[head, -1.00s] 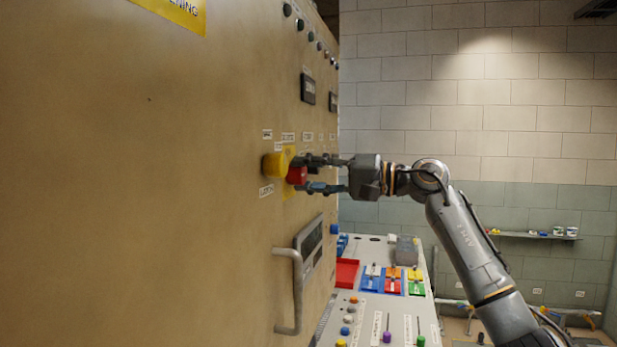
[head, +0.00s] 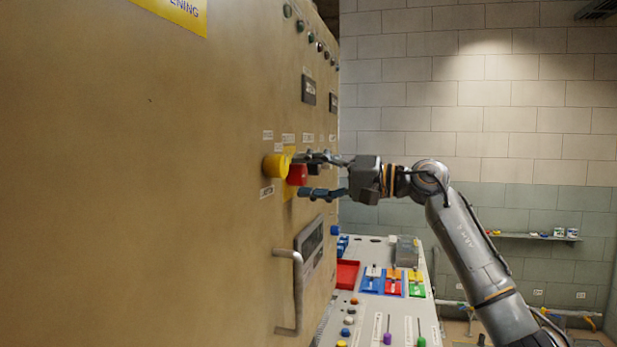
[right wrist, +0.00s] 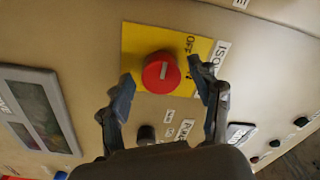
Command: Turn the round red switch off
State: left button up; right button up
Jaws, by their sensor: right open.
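The round red switch (head: 297,174) sits on a yellow plate (head: 289,188) on the tan cabinet front in the head view. In the right wrist view the red switch (right wrist: 161,73) shows a pale bar across its face, on the yellow plate (right wrist: 136,40). My right gripper (head: 311,175) is open at the switch, one finger above it and one below it in the head view. In the right wrist view its fingers (right wrist: 166,90) stand on either side of the switch, with visible gaps. My left gripper is in neither view.
A metal handle (head: 297,290) and a display panel (head: 310,243) are below. A control desk (head: 385,325) with colored switches lies under my right arm. Free space is to the right of the cabinet.

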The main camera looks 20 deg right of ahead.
jog(key=v, duration=1.2)
jog(key=shift+f, duration=0.1)
